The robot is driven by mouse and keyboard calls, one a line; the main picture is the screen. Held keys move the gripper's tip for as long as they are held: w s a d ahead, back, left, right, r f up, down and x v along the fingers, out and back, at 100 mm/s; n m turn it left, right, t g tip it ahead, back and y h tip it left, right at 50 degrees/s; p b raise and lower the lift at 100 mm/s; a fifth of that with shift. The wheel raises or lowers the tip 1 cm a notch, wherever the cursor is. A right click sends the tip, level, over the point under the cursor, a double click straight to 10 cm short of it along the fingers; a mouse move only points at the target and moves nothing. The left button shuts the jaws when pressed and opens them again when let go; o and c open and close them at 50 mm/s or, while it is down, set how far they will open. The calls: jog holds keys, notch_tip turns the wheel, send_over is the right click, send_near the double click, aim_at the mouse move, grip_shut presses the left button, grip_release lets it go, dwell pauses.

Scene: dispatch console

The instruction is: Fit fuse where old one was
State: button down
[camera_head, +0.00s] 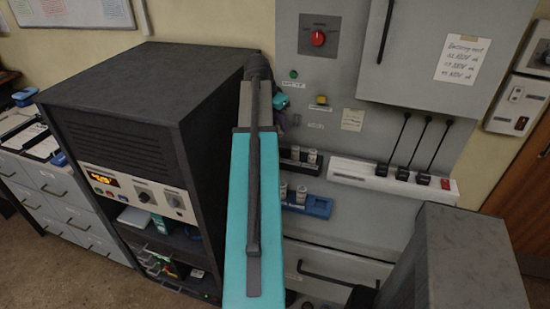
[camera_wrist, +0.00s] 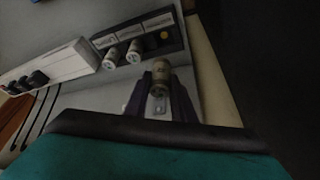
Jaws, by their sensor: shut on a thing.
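My gripper (camera_wrist: 160,90) is shut on a pale cylindrical fuse (camera_wrist: 159,73), seen between its two dark fingers in the wrist view. The dark fuse block (camera_wrist: 150,40) lies beyond it. Two pale fuses, one (camera_wrist: 110,60) and another (camera_wrist: 133,52), sit side by side in the block. Under its third label is a yellow round spot (camera_wrist: 163,35) with no fuse over it. The held fuse appears apart from the block. In the head view the fuse block (camera_head: 285,164) shows partly behind my arm, which hides the held fuse.
A blue tray (camera_head: 319,207) with two pale fuses stands below the block. A white strip (camera_head: 345,172) with black plugs and cables is to the right. A dark equipment cabinet (camera_head: 140,95) stands left of my arm; a grey box (camera_head: 465,250) stands at front right.

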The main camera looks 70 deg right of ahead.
jog(key=shift+f+p, duration=0.9)
jog(key=shift+f, duration=2.2)
jog(key=shift+f, duration=0.1)
jog(key=shift+f+p, duration=0.6)
jog(key=shift+f, duration=1.2)
